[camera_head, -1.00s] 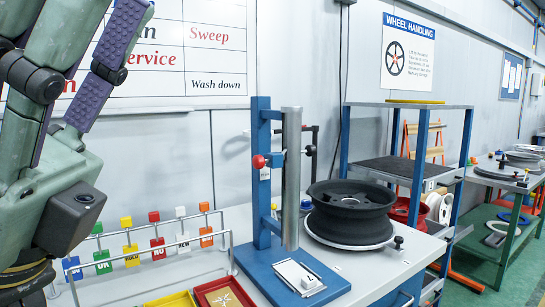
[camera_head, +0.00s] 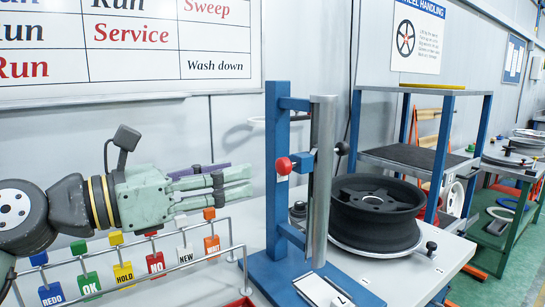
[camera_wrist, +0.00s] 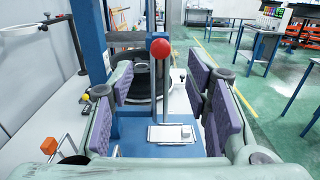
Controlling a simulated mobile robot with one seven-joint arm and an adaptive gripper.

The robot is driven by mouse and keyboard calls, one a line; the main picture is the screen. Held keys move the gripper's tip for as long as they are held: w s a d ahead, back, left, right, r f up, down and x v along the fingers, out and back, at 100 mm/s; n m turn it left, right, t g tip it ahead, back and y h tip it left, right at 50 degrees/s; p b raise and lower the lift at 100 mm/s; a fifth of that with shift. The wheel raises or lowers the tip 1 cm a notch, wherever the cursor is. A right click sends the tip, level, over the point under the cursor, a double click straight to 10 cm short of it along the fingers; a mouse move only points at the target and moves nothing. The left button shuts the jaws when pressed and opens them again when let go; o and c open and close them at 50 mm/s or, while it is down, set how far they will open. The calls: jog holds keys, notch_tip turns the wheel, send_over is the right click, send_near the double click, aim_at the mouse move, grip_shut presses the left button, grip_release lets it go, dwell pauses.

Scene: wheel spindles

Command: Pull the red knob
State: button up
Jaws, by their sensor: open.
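The red knob (camera_head: 283,166) sticks out to the left from a blue block (camera_head: 303,162) on the blue stand, beside a vertical grey cylinder (camera_head: 319,180). My gripper (camera_head: 250,182) is level in the head view, left of the knob and slightly lower, pointing toward the stand with a gap between. In the wrist view my gripper (camera_wrist: 165,100) is open, with purple pads on both sides, and nothing is between them. The red knob (camera_wrist: 160,48) shows there beyond the fingers, near the middle and high. It hides part of the cylinder behind it.
A rack of coloured tags (camera_head: 123,272) runs below my arm. A black wheel (camera_head: 376,205) lies on a round plate right of the stand. A white card holder (camera_head: 322,290) sits on the stand's blue base. A shelf unit (camera_head: 420,92) stands behind the wheel.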

aim_at(279, 164)
jog(key=p+x, duration=0.4)
jog(key=x, duration=0.5)
jog(key=shift+w+d, duration=0.15)
jog(key=shift+d, duration=0.2)
jog(key=shift+w+d, duration=0.35)
jog(key=shift+d, duration=0.05)
jog(key=shift+c, duration=0.6)
grip_shut()
jog(key=shift+a+f, duration=0.1)
